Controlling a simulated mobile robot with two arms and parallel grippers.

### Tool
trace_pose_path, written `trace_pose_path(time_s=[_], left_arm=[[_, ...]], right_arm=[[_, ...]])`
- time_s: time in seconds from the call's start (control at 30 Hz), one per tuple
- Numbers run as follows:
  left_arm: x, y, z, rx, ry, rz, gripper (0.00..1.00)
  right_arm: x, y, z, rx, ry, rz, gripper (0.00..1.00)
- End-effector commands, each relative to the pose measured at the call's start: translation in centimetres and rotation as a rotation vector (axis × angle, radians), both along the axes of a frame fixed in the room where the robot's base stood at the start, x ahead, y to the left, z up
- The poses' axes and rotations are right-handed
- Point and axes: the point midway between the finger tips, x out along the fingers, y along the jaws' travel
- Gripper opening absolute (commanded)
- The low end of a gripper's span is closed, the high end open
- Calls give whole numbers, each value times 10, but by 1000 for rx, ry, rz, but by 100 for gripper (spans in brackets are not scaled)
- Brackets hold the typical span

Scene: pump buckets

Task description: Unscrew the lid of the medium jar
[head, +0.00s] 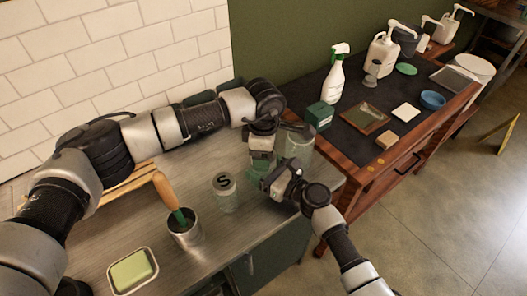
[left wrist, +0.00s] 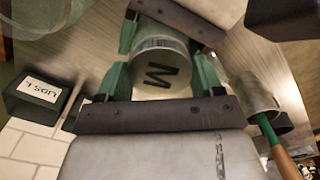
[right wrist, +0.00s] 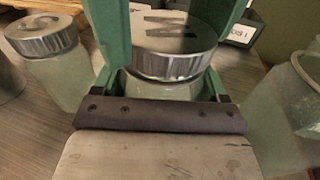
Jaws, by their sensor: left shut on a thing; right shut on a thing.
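The medium jar has a silver metal lid (left wrist: 158,68) marked with a black M. In the right wrist view the lid (right wrist: 172,62) sits on the pale clear jar body (right wrist: 165,90). My left gripper (head: 262,148) comes from above; its green fingers are shut on the lid from both sides. My right gripper (head: 264,178) comes from the side, its green fingers shut on the jar body below the lid. In the head view the grippers hide most of the jar. I cannot tell whether the lid has turned on its thread.
A small jar with an S lid (head: 224,182) stands left of the grippers. A larger clear jar (head: 299,143) stands close on the right. A metal cup (head: 185,236) holds a wooden-handled brush. A tray (head: 112,286) holds a green sponge. A dark lids box (left wrist: 38,103) sits by the wall.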

Motion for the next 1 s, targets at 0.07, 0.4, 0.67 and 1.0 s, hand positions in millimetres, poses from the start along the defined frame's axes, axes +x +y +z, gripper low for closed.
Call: trace_pose_path(time_s=[0.07, 0.4, 0.67, 1.0], left_arm=[[0, 0, 0, -1, -1, 168, 38], [0, 0, 1, 1, -2, 931, 38], [1, 0, 1, 1, -3, 1517, 38], [1, 0, 2, 2, -3, 2285, 38]], right_arm=[[0, 0, 0, -1, 1, 0, 7], [0, 0, 0, -1, 1, 1, 7], [0, 0, 0, -1, 1, 1, 7], [-1, 0, 0, -1, 1, 2, 7]])
